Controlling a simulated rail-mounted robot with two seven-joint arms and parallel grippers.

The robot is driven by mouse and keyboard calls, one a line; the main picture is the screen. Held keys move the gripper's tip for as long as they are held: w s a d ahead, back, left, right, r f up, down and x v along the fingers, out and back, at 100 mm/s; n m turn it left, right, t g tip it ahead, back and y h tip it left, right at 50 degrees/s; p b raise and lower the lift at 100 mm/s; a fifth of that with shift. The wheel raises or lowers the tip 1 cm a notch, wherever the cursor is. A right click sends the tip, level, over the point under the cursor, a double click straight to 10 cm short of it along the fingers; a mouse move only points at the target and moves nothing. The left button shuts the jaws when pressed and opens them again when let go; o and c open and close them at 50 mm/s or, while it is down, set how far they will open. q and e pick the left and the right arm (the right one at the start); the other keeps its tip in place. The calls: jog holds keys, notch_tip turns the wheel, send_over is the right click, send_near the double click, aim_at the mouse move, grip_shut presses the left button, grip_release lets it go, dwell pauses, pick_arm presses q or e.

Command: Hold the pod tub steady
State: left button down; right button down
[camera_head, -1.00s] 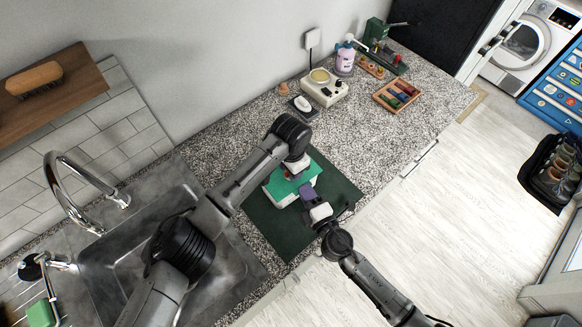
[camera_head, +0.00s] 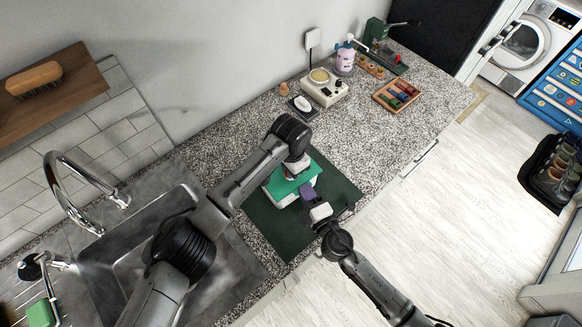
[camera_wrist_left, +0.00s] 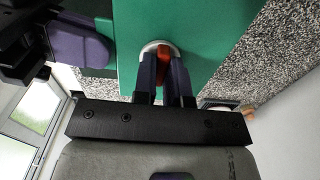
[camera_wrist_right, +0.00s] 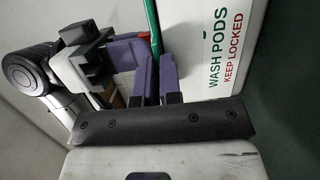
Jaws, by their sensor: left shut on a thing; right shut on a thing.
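The pod tub (camera_head: 282,201) is a white box with a green lid (camera_head: 280,186), on a dark green mat (camera_head: 285,238) on the counter. Its wall reads "WASH PODS KEEP LOCKED" in the right wrist view (camera_wrist_right: 220,70). My left gripper (camera_head: 291,174) is above the lid, its fingers shut on a small red-orange tab (camera_wrist_left: 163,52) in a pale round ring on the lid. My right gripper (camera_head: 306,189) is at the tub's near right side, its purple fingers (camera_wrist_right: 157,82) shut at the tub's edge beside the green lid. The exact contact is partly hidden by the fingers.
A sink with a tap (camera_head: 85,175) is at the left. The counter between mat and tray is clear.

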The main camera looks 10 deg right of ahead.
pick_arm(q)
jog(key=n, duration=0.8)
jog(key=shift+n, duration=0.3)
jog(key=n, duration=0.4)
jog(key=shift+n, duration=1.8)
jog(key=c, duration=1.2)
grip_release()
jog(key=shift+o, duration=0.2)
